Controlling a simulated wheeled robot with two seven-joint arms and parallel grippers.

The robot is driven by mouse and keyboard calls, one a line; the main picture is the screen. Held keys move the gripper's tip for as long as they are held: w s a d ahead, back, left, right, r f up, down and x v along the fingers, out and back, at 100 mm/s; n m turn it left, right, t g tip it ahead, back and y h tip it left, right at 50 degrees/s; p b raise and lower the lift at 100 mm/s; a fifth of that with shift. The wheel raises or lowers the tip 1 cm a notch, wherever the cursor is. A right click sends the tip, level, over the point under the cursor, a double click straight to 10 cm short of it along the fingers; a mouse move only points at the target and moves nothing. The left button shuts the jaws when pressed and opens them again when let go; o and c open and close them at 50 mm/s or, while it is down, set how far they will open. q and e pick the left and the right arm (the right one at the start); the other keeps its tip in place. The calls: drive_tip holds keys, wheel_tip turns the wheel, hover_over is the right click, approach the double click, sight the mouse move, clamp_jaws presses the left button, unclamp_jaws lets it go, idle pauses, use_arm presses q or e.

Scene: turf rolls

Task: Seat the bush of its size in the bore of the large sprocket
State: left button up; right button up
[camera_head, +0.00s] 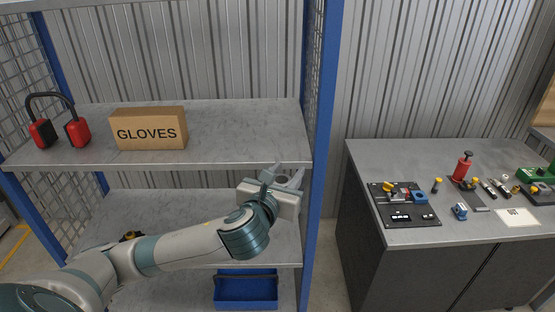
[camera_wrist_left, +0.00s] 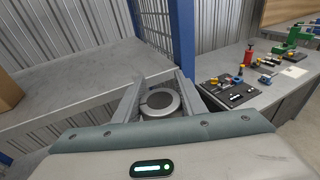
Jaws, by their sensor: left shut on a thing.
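My left gripper (camera_head: 284,175) is in front of the shelf rack near its blue right post, raised between the upper and lower shelf boards. In the left wrist view its two fingers (camera_wrist_left: 159,92) are shut on a round grey part (camera_wrist_left: 160,104) with a dark round middle. I cannot tell from its look whether this is the bush or another part. The part also shows small between the fingers in the head view. I cannot make out the large sprocket or its bore among the small things on the bench. My right gripper is not in view.
The grey bench (camera_head: 380,160) at right carries a black board (camera_head: 409,219) with fittings, a red bottle-like thing (camera_head: 463,166), a blue block (camera_head: 460,211), a green tool (camera_head: 536,175) and a white card (camera_head: 517,217). The blue post (camera_head: 321,100) stands between rack and bench. A GLOVES box (camera_head: 148,129) and red earmuffs (camera_head: 77,132) sit on the shelf.

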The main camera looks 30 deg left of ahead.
use_arm(q)
drive_tip(key=s+d+f+m+h+b, duration=0.1)
drive_tip(key=s+d+f+b, duration=0.1)
drive_tip(key=d+f+b, duration=0.2)
drive_tip(key=s+d+f+h+b, duration=0.1)
drive_tip(key=s+d+f+b, duration=0.2)
drive_tip(key=f, duration=0.7)
drive_tip(key=shift+s+d+f+m+h+b, duration=0.2)
drive_tip(key=shift+d+m+h+b, duration=0.3)
drive_tip(key=shift+d, duration=0.6)
